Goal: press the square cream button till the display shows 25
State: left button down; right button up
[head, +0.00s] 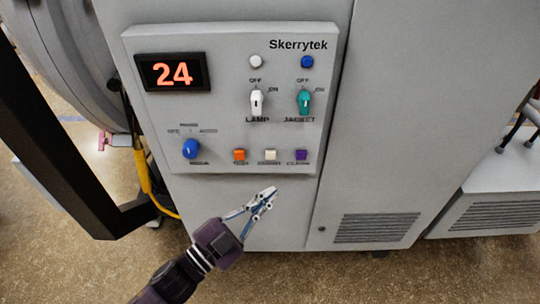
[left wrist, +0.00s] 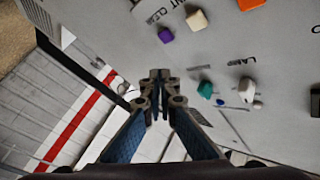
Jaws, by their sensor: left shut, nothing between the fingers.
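The display (head: 173,73) on the grey control panel reads 24 in orange digits. The square cream button (head: 271,155) is in the panel's bottom row, between the orange button (head: 239,155) and the purple button (head: 301,155). The cream button also shows in the left wrist view (left wrist: 197,20), near the top edge. My left gripper (head: 268,193) is shut and empty. In the head view its tips appear just below the cream button, apart from it. In the left wrist view the closed fingertips (left wrist: 160,75) touch no button. My right gripper is in neither view.
The panel (head: 220,120) also has a blue knob (head: 191,148), a white lamp switch (head: 256,101), a teal jacket switch (head: 304,101) and two small round indicators above the switches. A round furnace body and a yellow cable (head: 146,175) stand to the left.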

aim_at(270, 155)
pick_arm(q)
jog(key=w+b, duration=0.1)
jog(key=w, duration=0.7)
jog(key=shift+w, duration=0.4)
jog(key=shift+w, duration=0.15)
dwell(1.1)
jog(key=shift+w, duration=0.25)
jog(key=shift+w+b, duration=0.3)
jog(key=shift+w, duration=0.2)
dwell(0.5)
jog(key=shift+s, duration=0.2)
jog(key=shift+s+p, duration=0.35)
jog(key=shift+s, duration=0.4)
